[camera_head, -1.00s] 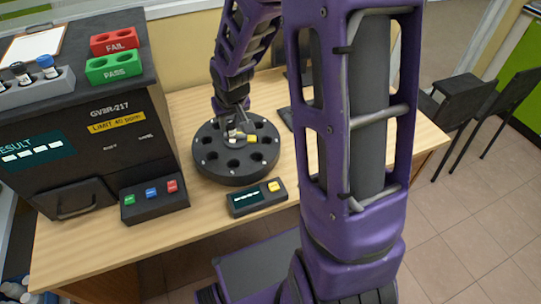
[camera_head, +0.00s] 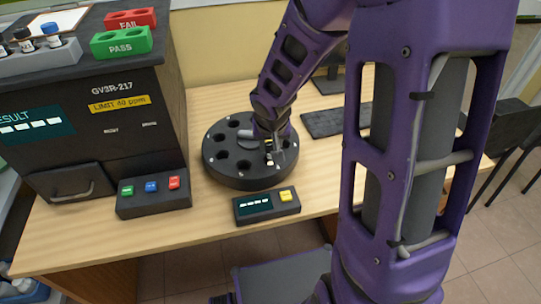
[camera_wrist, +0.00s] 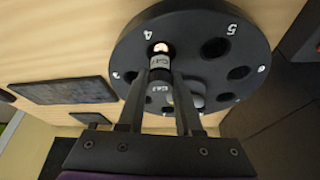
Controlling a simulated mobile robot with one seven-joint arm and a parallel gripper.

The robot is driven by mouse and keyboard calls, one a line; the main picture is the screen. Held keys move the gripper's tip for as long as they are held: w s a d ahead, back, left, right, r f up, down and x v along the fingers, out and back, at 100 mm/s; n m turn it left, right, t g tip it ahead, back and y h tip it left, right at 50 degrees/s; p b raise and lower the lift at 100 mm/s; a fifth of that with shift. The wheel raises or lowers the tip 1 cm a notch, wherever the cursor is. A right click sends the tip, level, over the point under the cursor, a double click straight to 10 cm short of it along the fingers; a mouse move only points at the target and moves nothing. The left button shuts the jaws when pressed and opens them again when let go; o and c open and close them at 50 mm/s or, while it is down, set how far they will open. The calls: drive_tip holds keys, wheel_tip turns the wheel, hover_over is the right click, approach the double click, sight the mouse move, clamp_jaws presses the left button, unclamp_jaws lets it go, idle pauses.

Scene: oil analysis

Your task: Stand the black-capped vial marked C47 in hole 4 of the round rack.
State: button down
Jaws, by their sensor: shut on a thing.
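The vial (camera_wrist: 160,63) is gripped between the two fingertips of my gripper (camera_wrist: 160,77) in the wrist view, with a pale label that seems to read C47. Its far end, with a light pinkish spot, lies at the hole marked 4 on the black round rack (camera_wrist: 128,53). I cannot tell whether that end is inside the hole or just above it. In the head view my gripper (camera_head: 272,156) is over the right front part of the round rack (camera_head: 235,178), with a small pale part of the vial showing below it.
A small console (camera_head: 267,206) with a yellow button stands just in front of the rack. The dark analyser (camera_head: 90,130) and its button box (camera_head: 153,197) are at left. Green PASS (camera_head: 121,43) and red FAIL (camera_head: 131,19) holders sit on top. A keyboard (camera_head: 325,121) lies behind right.

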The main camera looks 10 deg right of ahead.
drive_tip(key=shift+f, duration=0.9)
drive_tip(key=shift+f+b, duration=0.2)
drive_tip(key=shift+b, duration=0.15)
drive_tip(key=c, duration=0.6)
unclamp_jaws()
drive_tip(key=shift+r, duration=0.1)
drive_tip(key=p+v, duration=0.6)
drive_tip(key=v, duration=0.6)
drive_tip(key=shift+w+r, duration=0.1)
drive_tip(key=shift+r, duration=0.05)
